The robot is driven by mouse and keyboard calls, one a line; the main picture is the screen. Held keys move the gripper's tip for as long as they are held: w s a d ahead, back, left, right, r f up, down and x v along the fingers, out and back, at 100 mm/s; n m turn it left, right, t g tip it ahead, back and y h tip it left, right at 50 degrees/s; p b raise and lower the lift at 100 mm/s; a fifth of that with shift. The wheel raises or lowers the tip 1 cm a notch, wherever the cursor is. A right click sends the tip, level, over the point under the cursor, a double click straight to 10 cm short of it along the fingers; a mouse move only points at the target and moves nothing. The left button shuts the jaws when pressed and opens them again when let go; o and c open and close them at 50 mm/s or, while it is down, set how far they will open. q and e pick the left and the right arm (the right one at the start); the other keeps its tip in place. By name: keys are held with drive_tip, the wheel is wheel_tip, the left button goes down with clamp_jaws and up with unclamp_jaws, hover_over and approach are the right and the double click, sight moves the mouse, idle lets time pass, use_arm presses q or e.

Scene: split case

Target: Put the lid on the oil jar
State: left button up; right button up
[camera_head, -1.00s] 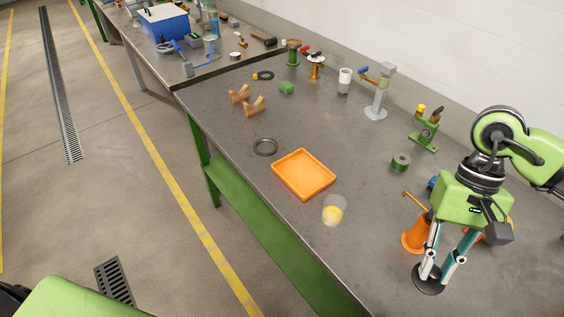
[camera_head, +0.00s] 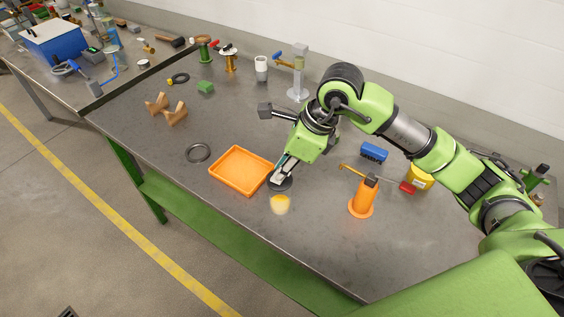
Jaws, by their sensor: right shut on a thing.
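The oil jar (camera_head: 280,206), a small clear jar with yellow oil, stands upright on the grey table just in front of the orange tray. My right gripper (camera_head: 283,177) is shut on the lid (camera_head: 284,186), a dark round disc. The lid is close to the top of the jar, slightly behind it in the picture. I cannot tell whether the lid touches the rim. The fingers partly hide the lid. My left gripper is not in view.
An orange oil can (camera_head: 362,197), a blue block (camera_head: 374,152) and a yellow container (camera_head: 419,178) stand to the right. The table front is clear.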

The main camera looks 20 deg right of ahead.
drive_tip(key=shift+w+d+r+m+t, duration=0.15)
drive_tip(key=shift+w+m+t, duration=0.25)
drive_tip(key=shift+m, duration=0.6)
drive_tip(key=shift+w+d+m+h, duration=0.1)
drive_tip(key=shift+w+m+h, duration=0.1)
drive_tip(key=shift+m+h, duration=0.1)
drive_tip(key=shift+f+b, duration=1.05)
drive_tip(key=shift+f, duration=1.1)
wheel_tip(320, 180, down, 2)
drive_tip(key=shift+f+b, duration=0.25)
drive_tip(key=shift+b, duration=0.95)
drive_tip(key=o, duration=1.5)
